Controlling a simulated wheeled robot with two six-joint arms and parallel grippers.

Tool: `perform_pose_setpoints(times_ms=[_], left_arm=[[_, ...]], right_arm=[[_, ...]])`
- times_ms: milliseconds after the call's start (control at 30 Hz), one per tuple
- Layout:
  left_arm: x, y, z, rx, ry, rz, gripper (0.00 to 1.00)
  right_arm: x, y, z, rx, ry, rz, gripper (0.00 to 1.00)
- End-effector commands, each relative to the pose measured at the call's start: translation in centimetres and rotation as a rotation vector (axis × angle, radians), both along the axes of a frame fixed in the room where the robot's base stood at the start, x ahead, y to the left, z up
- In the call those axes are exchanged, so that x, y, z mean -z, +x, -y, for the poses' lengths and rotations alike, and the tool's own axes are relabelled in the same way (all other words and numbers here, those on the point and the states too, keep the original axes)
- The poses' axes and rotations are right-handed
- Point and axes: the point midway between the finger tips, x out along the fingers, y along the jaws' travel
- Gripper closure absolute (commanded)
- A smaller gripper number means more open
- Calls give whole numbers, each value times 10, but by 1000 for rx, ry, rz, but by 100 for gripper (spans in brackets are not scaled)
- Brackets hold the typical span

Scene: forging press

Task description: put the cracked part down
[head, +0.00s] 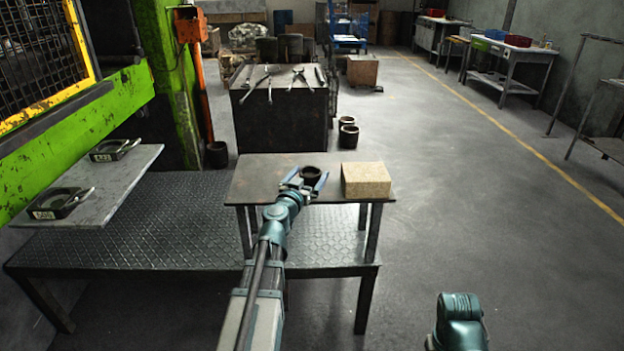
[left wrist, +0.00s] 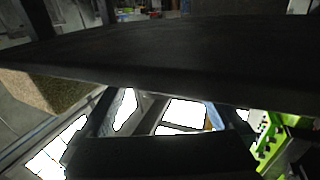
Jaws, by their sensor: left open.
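A dark round hollow part (head: 311,173) stands upright on the small dark table (head: 262,172). It is too small to show whether it is cracked. My left gripper (head: 305,180) is open at the table, with one finger on each side of the part in the picture. I cannot tell whether the fingers touch it. In the left wrist view, the gripper's fingers (left wrist: 168,112) are spread apart below a wide dark surface, and the part cannot be made out.
A tan block (head: 366,180) sits on the table just right of the part, and the left wrist view shows it too (left wrist: 48,92). A dark bench with tongs (head: 282,110) stands behind. A green press (head: 95,125) and a shelf with two trays (head: 130,172) are left.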

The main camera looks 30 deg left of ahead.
Motion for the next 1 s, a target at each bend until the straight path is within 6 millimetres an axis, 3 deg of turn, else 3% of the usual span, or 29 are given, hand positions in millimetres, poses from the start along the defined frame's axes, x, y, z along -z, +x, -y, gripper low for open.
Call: perform_pose_setpoints(times_ms=[267,533,1000], left_arm=[[-4,28,-18,-9,0,0,0],[-4,28,-19,-10,0,0,2],[-4,28,-18,-9,0,0,86]], right_arm=[[-4,0,0,0,0,0,50],[-4,0,0,0,0,0,50],[-4,0,0,0,0,0,50]])
